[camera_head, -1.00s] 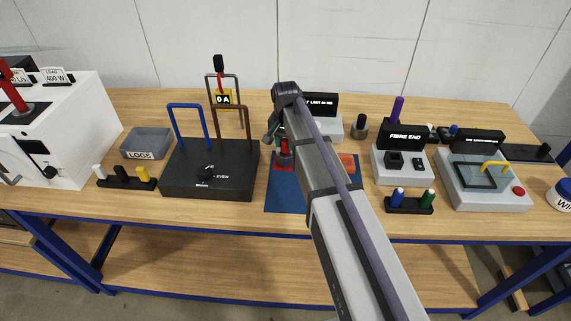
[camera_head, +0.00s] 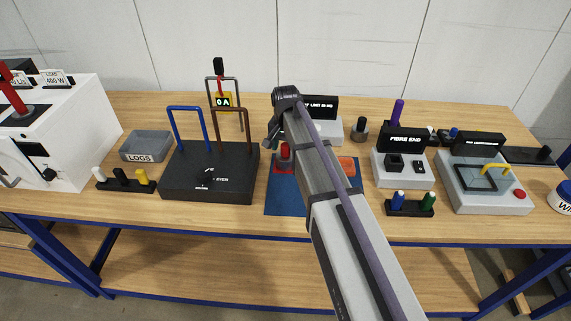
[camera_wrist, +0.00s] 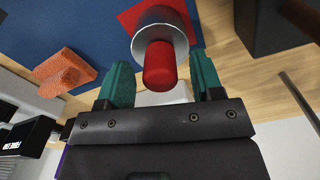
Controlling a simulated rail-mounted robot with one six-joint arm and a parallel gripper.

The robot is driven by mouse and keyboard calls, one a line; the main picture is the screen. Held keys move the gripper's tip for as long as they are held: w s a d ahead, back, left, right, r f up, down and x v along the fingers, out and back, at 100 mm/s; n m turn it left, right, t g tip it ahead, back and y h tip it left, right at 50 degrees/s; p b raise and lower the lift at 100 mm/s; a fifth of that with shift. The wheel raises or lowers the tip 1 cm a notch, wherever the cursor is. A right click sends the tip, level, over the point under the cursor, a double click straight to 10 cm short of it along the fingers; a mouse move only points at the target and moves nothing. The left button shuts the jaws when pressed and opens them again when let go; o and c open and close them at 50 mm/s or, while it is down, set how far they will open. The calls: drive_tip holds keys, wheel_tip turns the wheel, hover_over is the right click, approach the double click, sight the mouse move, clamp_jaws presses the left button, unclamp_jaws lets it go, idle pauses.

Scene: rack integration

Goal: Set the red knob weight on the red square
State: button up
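The red knob weight (camera_wrist: 160,65) has a red knob on a silver round body and stands on the red square (camera_wrist: 130,17). Its body hides part of the square and seems to reach over its near edge in the wrist view. The weight (camera_head: 285,151) and the square (camera_head: 284,169) also show in the head view, on the blue mat beside my arm. My gripper (camera_wrist: 161,72) is open. Its teal fingers are on either side of the knob, with gaps between; I cannot tell how far the fingertips stand above the body.
An orange textured block (camera_wrist: 64,75) lies on the blue mat (camera_head: 285,203). The black box with blue and brown handles (camera_head: 210,178) stands close to the mat's left. The FIBRE END box (camera_head: 401,168) stands to its right. The table front before the mat is clear.

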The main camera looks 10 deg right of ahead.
wheel_tip(320, 180, up, 11)
drive_tip(key=p, duration=1.1)
drive_tip(key=shift+f, duration=0.1)
drive_tip(key=s+f+n+b, duration=0.2)
drive_tip(key=s+n, duration=0.1)
drive_tip(key=s, duration=0.8)
drive_tip(key=s+a+f+n+b, duration=0.1)
drive_tip(key=s+f+n+b, duration=0.2)
drive_tip(key=s, duration=0.8)
drive_tip(key=shift+s+n, duration=0.3)
drive_tip(key=shift+s, duration=0.05)
